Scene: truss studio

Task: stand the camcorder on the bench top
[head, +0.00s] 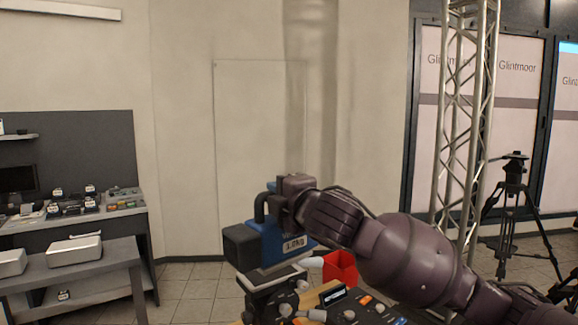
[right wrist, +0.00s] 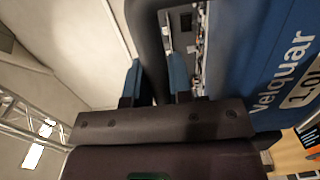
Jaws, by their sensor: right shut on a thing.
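The camcorder (head: 268,245) is blue with a black front block and a white label, roughly upright at the centre of the head view. My right gripper (head: 288,190) is shut on its dark top handle. In the right wrist view, the blue fingertips (right wrist: 157,80) stand either side of the handle, and the blue body (right wrist: 255,60) with white lettering fills the right. A cluttered bench top (head: 305,298) with wood showing lies below the camcorder. I cannot tell whether the camcorder touches anything below it. My left gripper is out of view.
A dark stand with a pale plate (head: 272,277) is just under the camcorder. A knobbed control panel (head: 350,309) and a red bin (head: 341,267) are close by. A grey bench (head: 88,252) with trays stands left. A truss (head: 462,130) and tripod (head: 513,180) stand right.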

